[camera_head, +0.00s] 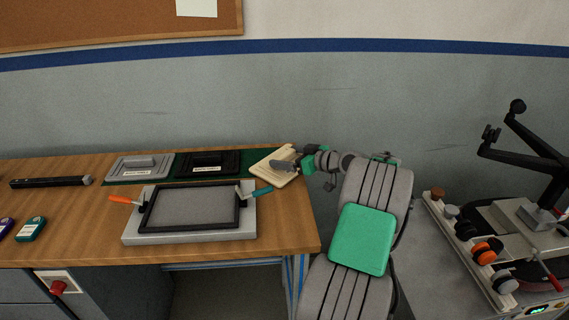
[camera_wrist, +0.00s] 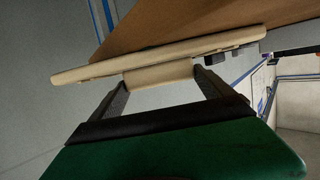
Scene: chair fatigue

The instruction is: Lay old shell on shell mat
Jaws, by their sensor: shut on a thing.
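The cream old shell (camera_head: 268,175) is in my gripper (camera_head: 286,164) at the right end of the green shell mat (camera_head: 246,158). The shell looks tilted; I cannot tell whether it touches the mat. In the wrist view, the fingers of my gripper (camera_wrist: 163,84) are closed on the cream block-like handle (camera_wrist: 158,77) of the shell (camera_wrist: 215,45), which spans the view beyond them. The shell and my gripper hide part of the mat's right end.
A grey shell (camera_head: 141,174) and a black shell (camera_head: 187,170) lie on the mat to the left. A cart (camera_head: 480,250) with a black chair part stands at right.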

